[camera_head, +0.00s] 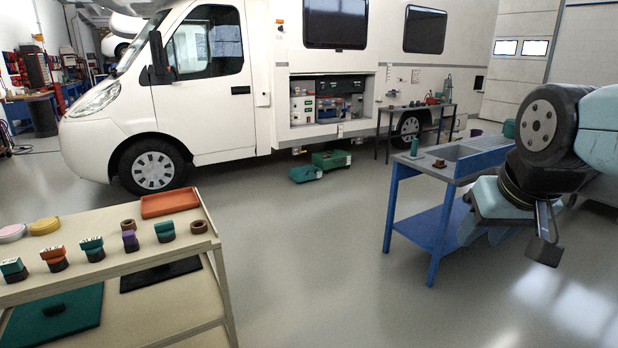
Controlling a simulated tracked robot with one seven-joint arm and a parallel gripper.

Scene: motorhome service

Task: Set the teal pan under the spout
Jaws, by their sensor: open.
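A teal, low, pan-like thing (305,174) lies on the floor beside the motorhome, below its open service bay. A flat teal piece (75,322) with a dark knob lies on the lower shelf of the left bench; I cannot tell for certain which of the two is the pan. A small pale fitting (297,151) hangs under the motorhome's lower edge, just above and behind the floor pan; it is too small to tell if it is the spout. My gripper (544,236) is open at the right, far from both teal things, with nothing seen in it.
A green box (331,159) stands on the floor right of the floor pan. The wooden bench (120,262) at left holds coloured caps and an orange tray (170,204). A blue bench (437,225) stands near my arm. The floor between the benches is clear.

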